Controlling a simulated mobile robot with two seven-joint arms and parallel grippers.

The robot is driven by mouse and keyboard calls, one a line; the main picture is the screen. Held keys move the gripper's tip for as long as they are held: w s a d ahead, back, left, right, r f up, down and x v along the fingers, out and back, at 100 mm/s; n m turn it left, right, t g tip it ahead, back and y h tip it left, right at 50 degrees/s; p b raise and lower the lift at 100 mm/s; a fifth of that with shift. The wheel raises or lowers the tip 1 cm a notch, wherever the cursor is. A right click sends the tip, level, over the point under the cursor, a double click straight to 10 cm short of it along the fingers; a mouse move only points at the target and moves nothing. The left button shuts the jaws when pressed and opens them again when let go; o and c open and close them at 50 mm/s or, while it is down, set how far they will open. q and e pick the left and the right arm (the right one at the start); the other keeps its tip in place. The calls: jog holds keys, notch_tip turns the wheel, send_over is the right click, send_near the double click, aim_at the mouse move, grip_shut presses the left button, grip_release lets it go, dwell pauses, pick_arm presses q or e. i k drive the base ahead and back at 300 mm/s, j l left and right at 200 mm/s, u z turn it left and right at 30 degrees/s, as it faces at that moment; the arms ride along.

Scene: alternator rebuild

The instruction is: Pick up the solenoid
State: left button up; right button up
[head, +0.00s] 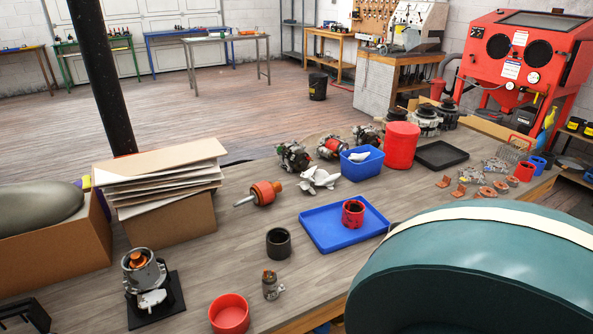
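A small metal cylinder with a copper-coloured top (270,287), which looks like the solenoid, stands upright on the wooden workbench (230,258) near its front edge, in the head view. It stands just right of a red bowl (229,326) and in front of a dark ring (278,252). Nothing touches it. My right gripper is not in view.
A motor unit (143,277) on a black plate stands left of the bowl. A blue tray (318,238) holding a red cup (353,213) lies behind right. A large teal rounded thing (470,282) covers the right foreground. Cardboard boxes (165,228) stand at left.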

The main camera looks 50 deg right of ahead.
aim_at(271, 288)
jog(key=z, duration=1.35)
